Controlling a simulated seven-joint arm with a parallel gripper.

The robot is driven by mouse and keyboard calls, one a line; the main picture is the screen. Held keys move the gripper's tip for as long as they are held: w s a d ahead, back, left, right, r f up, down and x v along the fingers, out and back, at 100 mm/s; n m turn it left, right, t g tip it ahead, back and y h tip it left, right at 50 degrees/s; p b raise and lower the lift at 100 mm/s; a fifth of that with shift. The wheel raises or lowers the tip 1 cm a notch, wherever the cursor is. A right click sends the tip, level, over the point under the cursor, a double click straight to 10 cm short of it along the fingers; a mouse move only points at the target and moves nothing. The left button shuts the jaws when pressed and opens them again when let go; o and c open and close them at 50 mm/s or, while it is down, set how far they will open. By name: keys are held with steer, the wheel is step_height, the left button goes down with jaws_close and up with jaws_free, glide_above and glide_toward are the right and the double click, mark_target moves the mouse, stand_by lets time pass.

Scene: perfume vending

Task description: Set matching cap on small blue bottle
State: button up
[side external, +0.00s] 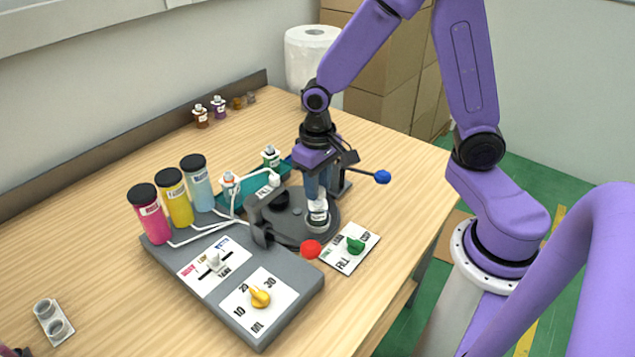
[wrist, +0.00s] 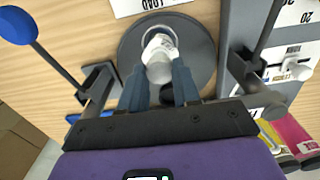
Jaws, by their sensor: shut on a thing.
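My gripper (side external: 317,196) points down over the dark round plate (side external: 333,226) of the grey machine. Its two blue-grey fingers are shut on a small white-topped piece (wrist: 158,71), which looks like a cap or bottle top. A small bottle with a white label (side external: 318,216) stands right below the fingers on the plate; it also shows in the wrist view (wrist: 160,43). The fingers hide part of it, so I cannot tell its colour or whether the top is seated. My gripper (wrist: 159,82) sits nearly centred over the bottle.
Pink (side external: 149,214), yellow (side external: 175,198) and light blue (side external: 197,183) cylinders stand left of the plate. A blue-ended lever (side external: 383,177) and a red ball (side external: 311,249) are close by. Capped bottles stand at the teal tray (side external: 251,181) and back edge (side external: 201,117). Front-left table is mostly clear.

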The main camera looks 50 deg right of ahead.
steer(key=shift+f, duration=0.7)
stand_by(1.5)
steer(key=o, duration=1.6)
steer(key=shift+c, duration=0.2)
steer(key=shift+r, duration=3.75)
steer(key=s+r+n, duration=0.3)
steer(key=s+n, duration=0.9)
steer(key=s, duration=0.7)
steer(key=shift+s+n, duration=0.3)
steer(key=shift+n, duration=0.1)
